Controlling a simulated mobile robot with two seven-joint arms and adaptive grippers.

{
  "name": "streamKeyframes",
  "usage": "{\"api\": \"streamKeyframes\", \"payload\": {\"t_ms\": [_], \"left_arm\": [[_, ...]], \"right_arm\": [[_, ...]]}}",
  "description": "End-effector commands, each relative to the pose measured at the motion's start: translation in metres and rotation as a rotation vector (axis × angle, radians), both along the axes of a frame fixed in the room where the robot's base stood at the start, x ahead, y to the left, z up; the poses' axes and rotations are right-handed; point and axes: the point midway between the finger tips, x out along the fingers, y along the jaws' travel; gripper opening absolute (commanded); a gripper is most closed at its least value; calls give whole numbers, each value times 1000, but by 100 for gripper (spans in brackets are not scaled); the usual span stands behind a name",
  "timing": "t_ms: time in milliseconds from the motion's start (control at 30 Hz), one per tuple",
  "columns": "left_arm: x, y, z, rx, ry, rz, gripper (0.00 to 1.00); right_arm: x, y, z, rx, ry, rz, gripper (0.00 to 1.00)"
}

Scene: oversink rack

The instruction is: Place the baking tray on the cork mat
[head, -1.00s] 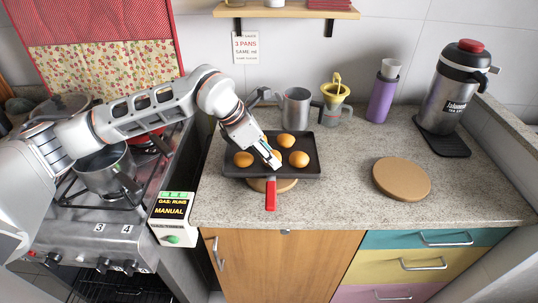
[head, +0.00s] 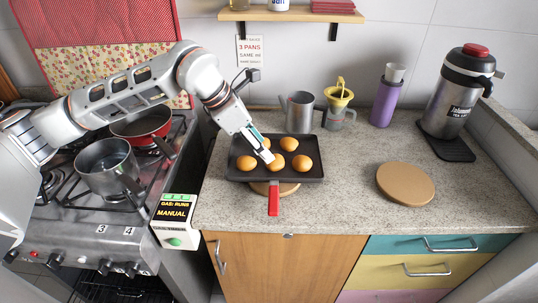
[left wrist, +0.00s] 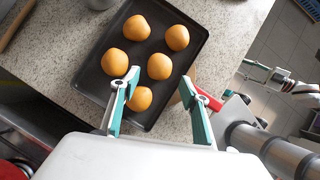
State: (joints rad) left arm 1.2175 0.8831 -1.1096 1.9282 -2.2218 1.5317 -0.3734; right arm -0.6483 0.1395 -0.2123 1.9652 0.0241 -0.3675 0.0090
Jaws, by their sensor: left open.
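The baking tray (head: 314,178) is dark and rectangular with a red handle (head: 273,199) toward the counter front. It carries several round golden buns (head: 301,163) and also shows in the left wrist view (left wrist: 90,82). A round cork mat (head: 287,189) shows partly from under the tray's front edge; the tray hides the rest. A second round cork mat (head: 405,184) lies bare to the right. My left gripper (head: 266,158) is over the tray; its fingers stand apart in the left wrist view (left wrist: 160,78), with nothing held. What seems my right gripper (left wrist: 258,72) shows small there, its jaws unclear.
A stove with a steel pot (head: 106,168) and red pan (head: 142,124) is left. A metal jug (head: 299,112), a can with a yellow funnel (head: 338,98), a purple bottle (head: 384,102) and a flask (head: 452,101) stand behind. The counter around the bare mat is clear.

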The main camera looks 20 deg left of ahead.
Motion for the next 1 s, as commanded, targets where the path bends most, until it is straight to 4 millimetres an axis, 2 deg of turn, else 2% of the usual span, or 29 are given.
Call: {"api": "streamKeyframes", "payload": {"t_ms": [100,333,1000], "left_arm": [[-7,10,21,0,-4,1,46],[-15,19,43,0,-1,0,46],[-17,21,47,-1,1,0,46]], "right_arm": [[0,0,-2,0,1,0,40],[-1,0,-3,-1,4,0,40],[-1,0,-5,-1,6,0,40]]}}
